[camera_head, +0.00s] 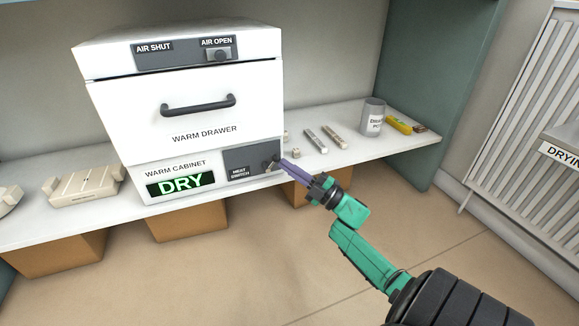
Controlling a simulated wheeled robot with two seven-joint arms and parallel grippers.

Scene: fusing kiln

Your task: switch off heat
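The white warm cabinet (150,184) stands on a shelf, with a green lit display reading DRY (181,184). A grey panel labelled HEAT SWITCH (240,160) is at its lower right, with a dark switch knob (267,165) at the panel's right side. My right gripper (282,163) reaches in from the lower right, its purple fingers at the knob. The fingers look close together, but whether they touch or grip the knob is too small to tell. My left gripper is not in view.
Above are the closed warm drawer (190,130) with a dark handle (198,105) and an air slider (220,54) at AIR OPEN. A pale block (84,187) lies left.

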